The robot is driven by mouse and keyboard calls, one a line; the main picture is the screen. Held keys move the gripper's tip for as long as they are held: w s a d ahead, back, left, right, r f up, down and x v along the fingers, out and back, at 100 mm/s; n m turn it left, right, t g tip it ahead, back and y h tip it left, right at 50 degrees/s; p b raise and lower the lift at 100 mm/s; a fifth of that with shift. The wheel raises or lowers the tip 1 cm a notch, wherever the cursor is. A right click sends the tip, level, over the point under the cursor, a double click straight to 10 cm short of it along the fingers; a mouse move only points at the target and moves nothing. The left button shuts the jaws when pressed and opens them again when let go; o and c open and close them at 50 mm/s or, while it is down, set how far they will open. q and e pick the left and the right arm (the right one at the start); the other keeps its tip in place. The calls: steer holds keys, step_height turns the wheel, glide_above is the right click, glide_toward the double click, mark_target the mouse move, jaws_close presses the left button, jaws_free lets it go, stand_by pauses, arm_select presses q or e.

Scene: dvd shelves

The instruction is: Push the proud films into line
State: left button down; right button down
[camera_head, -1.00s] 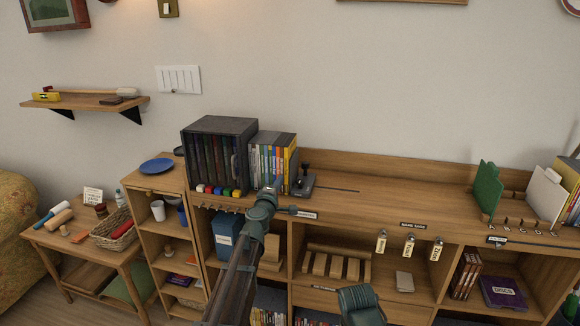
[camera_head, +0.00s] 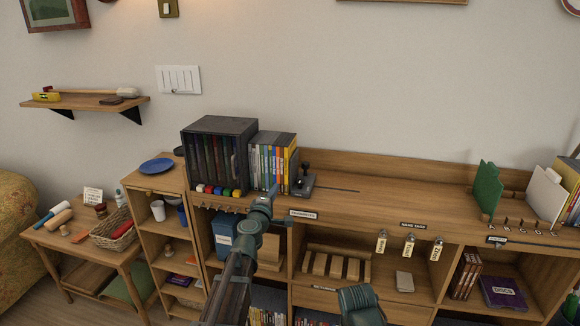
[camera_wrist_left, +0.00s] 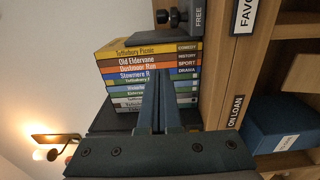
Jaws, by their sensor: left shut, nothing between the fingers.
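A row of films (camera_head: 272,163) stands upright on the cabinet top, between a dark case and a black bookend (camera_head: 303,184). In the left wrist view the films (camera_wrist_left: 150,68) appear as stacked coloured spines, with a yellow one at one end. I cannot tell clearly which spines stand proud. My left gripper (camera_head: 275,191) is shut and empty in front of the lower part of the row. In the left wrist view its fingers (camera_wrist_left: 156,100) point at the spines and hide several of them. Contact cannot be told. My right gripper's fingers do not show.
The dark case (camera_head: 217,155) adjoins the row on the left, with coloured blocks (camera_head: 217,190) at its foot. The cabinet top (camera_head: 400,200) is largely clear to the right, up to a green divider (camera_head: 487,188). Below are open compartments and a blue box (camera_head: 226,233).

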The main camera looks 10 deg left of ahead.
arm_select(q)
steer(key=s, duration=0.5)
steer(key=shift+a, duration=0.1)
steer(key=s+d+f+m+g+h+p, duration=0.1)
steer(key=s+d+f+m+g+h, duration=0.15)
steer(key=s+d+m, duration=0.4)
steer(key=s+d+f+m+g+h+p, duration=0.2)
steer(key=d+m+g+h, duration=0.15)
steer(key=d, duration=0.55)
steer(key=s+d+f+m+g+h+p, duration=0.1)
steer(key=s+d+f+m+g+h, duration=0.15)
steer(key=s+d+m+g, duration=0.4)
steer(key=s+d+f+m+g+y+p, duration=0.2)
steer(key=s+f+y, duration=0.2)
steer(key=s+f, duration=0.2)
steer(key=s+a+f+m+g+y+p, duration=0.1)
steer(key=s+a+m+g+y, duration=0.2)
steer(key=s+a+y, duration=0.3)
steer(key=s+a+g, duration=0.1)
steer(key=s, duration=0.4)
steer(key=shift+s+f, duration=0.15)
steer(key=shift+f, duration=0.05)
